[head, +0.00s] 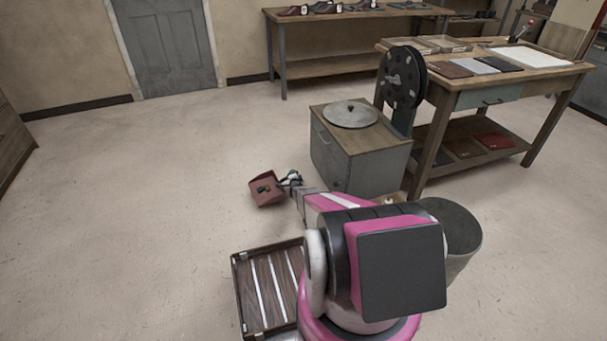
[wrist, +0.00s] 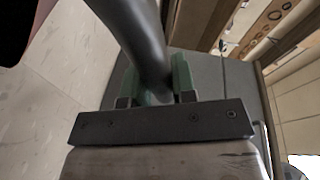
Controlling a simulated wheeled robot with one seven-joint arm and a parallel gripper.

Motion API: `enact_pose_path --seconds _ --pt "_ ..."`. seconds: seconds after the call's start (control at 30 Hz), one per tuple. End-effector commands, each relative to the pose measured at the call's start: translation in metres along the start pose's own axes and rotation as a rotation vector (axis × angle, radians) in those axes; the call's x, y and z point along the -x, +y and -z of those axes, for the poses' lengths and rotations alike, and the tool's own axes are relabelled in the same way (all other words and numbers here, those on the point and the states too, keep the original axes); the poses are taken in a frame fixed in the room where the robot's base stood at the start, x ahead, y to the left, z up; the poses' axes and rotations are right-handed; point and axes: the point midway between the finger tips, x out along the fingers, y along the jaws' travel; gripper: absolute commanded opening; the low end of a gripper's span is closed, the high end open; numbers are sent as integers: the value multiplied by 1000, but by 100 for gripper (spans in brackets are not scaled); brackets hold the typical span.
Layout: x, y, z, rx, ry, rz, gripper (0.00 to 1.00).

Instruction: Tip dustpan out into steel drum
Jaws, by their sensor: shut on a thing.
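The dustpan (head: 266,196) is a reddish-brown pan with some dark bits lying in it. It is held out in front of the wooden-topped cabinet, and its pan looks roughly level. My gripper (head: 291,181) is shut on its dark handle, which also shows between the green finger pads in the wrist view (wrist: 145,45). A grey round bin, which looks like the steel drum (head: 460,230), stands to the right of my arm. My arm hides its left part, and I cannot see what is inside it. The dustpan is well away from it, to the left.
The cabinet (head: 360,165) with a round lid on top and a dark wheel (head: 402,77) stands beyond my arm. A workbench (head: 500,68) is at right. A slatted wooden crate (head: 270,285) lies at lower left. The floor at left is clear.

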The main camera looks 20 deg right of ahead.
Motion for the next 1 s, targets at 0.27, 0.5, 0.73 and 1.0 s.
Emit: enact_pose_path --seconds 0.27,0.5,0.73,1.0 --pt "8 -11 -35 -3 0 2 0" --pt "9 -12 -41 -2 1 1 0" --pt "9 -13 -41 -2 1 1 0" --pt "7 -61 -32 -4 -7 7 0"
